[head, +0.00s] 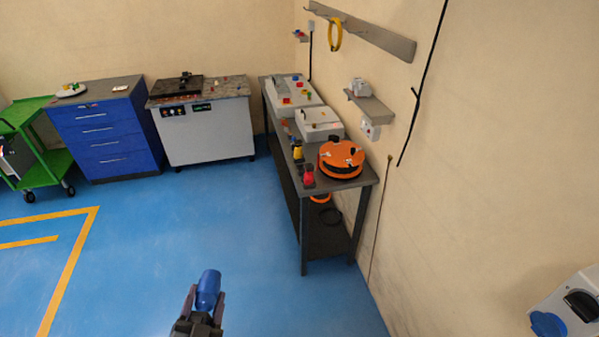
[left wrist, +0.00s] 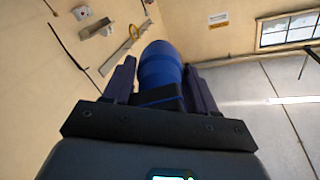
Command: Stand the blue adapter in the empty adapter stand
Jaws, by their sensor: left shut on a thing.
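The blue adapter (head: 208,289) is held upright between the fingers of my left gripper (head: 203,306), low in the middle of the head view, above the blue floor. The left wrist view shows the adapter (left wrist: 160,68) between the two dark fingers of the gripper (left wrist: 158,88). On the dark workbench (head: 348,190), a yellow adapter (head: 298,152) and a red adapter (head: 308,177) stand along the front edge. I cannot make out an empty adapter stand for certain; the stands are too small to tell. My right gripper is not in view.
An orange cable reel (head: 341,157) sits at the bench's near end, with grey boxes (head: 320,123) behind it. A white-sided machine (head: 205,132), a blue drawer cabinet (head: 105,130) and a green cart (head: 30,150) stand farther back. The blue floor before the bench is clear.

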